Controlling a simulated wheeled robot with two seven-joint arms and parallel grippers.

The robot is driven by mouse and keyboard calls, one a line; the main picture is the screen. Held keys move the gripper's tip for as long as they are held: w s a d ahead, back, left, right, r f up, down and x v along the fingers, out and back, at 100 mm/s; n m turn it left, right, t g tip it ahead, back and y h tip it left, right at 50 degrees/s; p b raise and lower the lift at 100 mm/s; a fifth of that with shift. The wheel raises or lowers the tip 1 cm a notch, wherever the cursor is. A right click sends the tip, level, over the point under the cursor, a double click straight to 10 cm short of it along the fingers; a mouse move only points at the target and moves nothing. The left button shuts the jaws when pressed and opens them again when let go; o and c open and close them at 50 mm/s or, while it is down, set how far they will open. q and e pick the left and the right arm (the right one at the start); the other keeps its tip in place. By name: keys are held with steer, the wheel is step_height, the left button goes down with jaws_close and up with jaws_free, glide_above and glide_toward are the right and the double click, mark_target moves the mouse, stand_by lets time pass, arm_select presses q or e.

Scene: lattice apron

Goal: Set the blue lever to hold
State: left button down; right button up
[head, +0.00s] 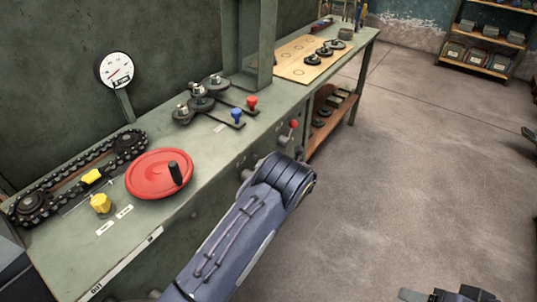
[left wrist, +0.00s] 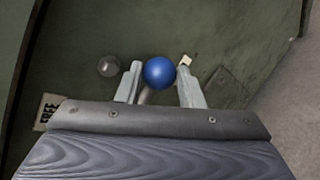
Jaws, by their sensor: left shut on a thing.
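The blue lever shows in the left wrist view as a round blue knob (left wrist: 159,72) on a short grey stem. My left gripper (left wrist: 161,86) is shut on the knob, one finger on each side. A label (left wrist: 47,112) reading "FREE" is on the green panel at the left. A small pale tag (left wrist: 185,60), partly hidden, sits just right of the knob; I cannot read it. In the head view my left forearm reaches the bench front, hiding the gripper and this knob. A dark part at the lower right edge (head: 462,294) seems to be my right gripper; its fingers are unclear.
The bench (head: 70,248) carries a red handwheel (head: 150,178), a chain drive (head: 75,170), a gauge (head: 118,68), and smaller blue (head: 236,114) and red (head: 252,101) knobs. A red-knobbed lever (head: 293,124) is on the bench front near my arm. The floor at right is open.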

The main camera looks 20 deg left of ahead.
arm_select(q)
steer(key=shift+s+f+m+g, duration=0.1)
steer(key=shift+f+m+g, duration=0.95)
steer(key=shift+f, duration=0.25)
steer(key=shift+y, duration=0.3)
steer(key=c, duration=1)
jaws_free()
steer(key=v, duration=0.7)
steer(key=shift+d+r, duration=0.3)
steer(key=shift+s, duration=0.1)
